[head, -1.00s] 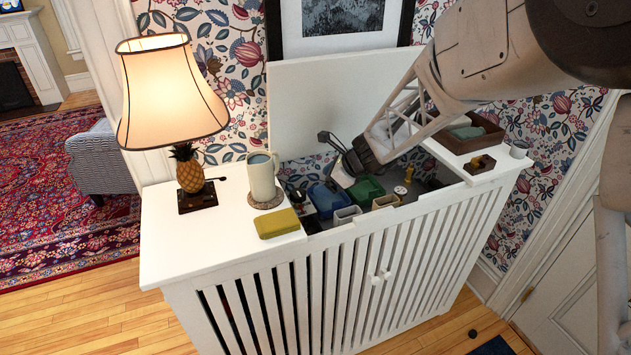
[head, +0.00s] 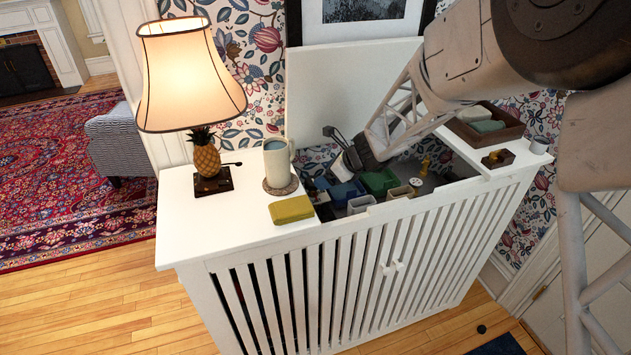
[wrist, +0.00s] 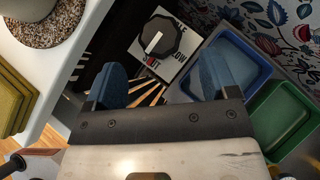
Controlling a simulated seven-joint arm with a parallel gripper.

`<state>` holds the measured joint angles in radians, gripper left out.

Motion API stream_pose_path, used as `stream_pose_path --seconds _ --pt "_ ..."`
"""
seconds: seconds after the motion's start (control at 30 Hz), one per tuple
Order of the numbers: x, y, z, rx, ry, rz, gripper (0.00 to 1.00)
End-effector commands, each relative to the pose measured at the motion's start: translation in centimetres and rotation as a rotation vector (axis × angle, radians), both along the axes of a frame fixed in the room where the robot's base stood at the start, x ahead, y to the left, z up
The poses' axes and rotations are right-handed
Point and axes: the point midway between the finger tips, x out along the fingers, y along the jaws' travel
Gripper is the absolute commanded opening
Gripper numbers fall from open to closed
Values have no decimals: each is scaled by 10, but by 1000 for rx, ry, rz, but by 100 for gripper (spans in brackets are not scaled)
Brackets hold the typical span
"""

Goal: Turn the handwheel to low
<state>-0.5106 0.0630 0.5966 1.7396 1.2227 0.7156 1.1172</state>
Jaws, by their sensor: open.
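The handwheel (wrist: 158,38) is a black octagonal knob with a white pointer bar, on a white plate with printed labels in the wrist view. The bar runs from near the knob's middle to the lower left, towards the lower label. The word LOW (wrist: 181,62) is printed to the lower right of the knob. My gripper (wrist: 163,80) is open and empty, with its two blue fingers spread short of the knob and apart from it. In the head view my gripper (head: 345,165) reaches down into the open cabinet; the handwheel is hard to make out there.
A blue bin (wrist: 240,65) and a green bin (wrist: 285,115) sit right of the handwheel. The white cabinet top (head: 235,235) holds a lamp (head: 205,155), a mug (head: 278,165) and a yellow-green block (head: 291,209). The raised lid (head: 350,85) stands behind.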

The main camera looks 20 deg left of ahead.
Motion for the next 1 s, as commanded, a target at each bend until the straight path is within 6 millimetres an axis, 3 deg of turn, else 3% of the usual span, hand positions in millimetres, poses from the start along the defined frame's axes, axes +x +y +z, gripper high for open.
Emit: stream_pose_path --seconds 0.4,0.87,1.0 --pt "0 34 -33 1 0 0 79" --pt "0 40 -39 1 0 0 79" --pt "0 40 -39 1 0 0 61"
